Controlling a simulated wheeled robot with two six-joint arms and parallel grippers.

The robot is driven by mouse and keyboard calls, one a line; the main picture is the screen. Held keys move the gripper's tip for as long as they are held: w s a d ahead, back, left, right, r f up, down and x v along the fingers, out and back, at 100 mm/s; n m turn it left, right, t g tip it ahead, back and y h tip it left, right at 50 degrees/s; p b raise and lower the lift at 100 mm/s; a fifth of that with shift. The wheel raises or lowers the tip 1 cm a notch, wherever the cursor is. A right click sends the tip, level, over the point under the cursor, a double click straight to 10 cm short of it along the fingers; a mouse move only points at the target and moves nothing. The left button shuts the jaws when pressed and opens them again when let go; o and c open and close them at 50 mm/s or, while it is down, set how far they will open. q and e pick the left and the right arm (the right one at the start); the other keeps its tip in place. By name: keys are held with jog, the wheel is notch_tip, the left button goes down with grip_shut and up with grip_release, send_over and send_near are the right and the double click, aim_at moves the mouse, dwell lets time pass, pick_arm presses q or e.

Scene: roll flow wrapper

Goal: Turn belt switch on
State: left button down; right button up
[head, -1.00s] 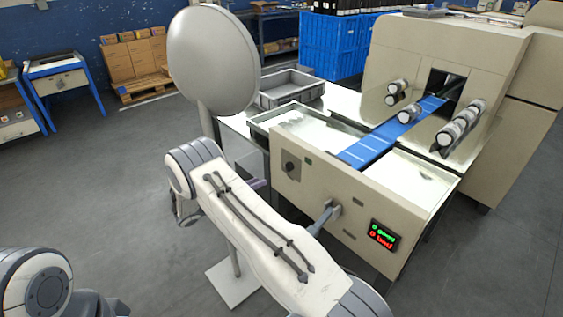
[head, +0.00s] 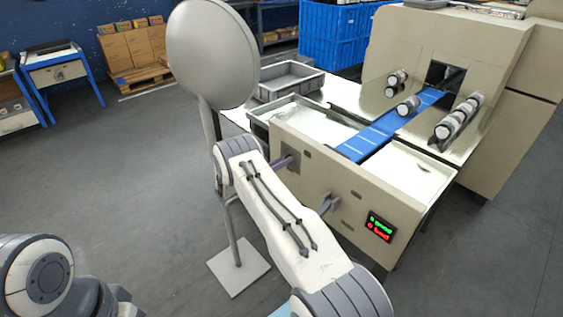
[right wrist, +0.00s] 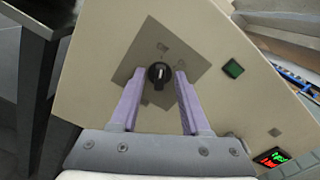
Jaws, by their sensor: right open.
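The belt switch (right wrist: 158,74) is a black rotary knob with a pale mark, on a grey square plate (right wrist: 133,92) in the right wrist view. The mark stands nearly upright in that picture. My right gripper (right wrist: 160,80) is open, with its purple fingers on either side of the knob. I cannot tell if they touch it. In the head view my right gripper (head: 284,161) is at the front panel (head: 311,179) and hides the knob. My left arm shows at the lower left, but its gripper is out of view.
A grey lever (head: 328,203) sticks out of the panel, left of a green and red display (head: 380,227). A green button (right wrist: 233,68) is beside the plate. A blue belt (head: 375,136) carries a roll (head: 408,105). A round grey disc (head: 212,52) stands on a pole.

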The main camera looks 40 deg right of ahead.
grip_shut()
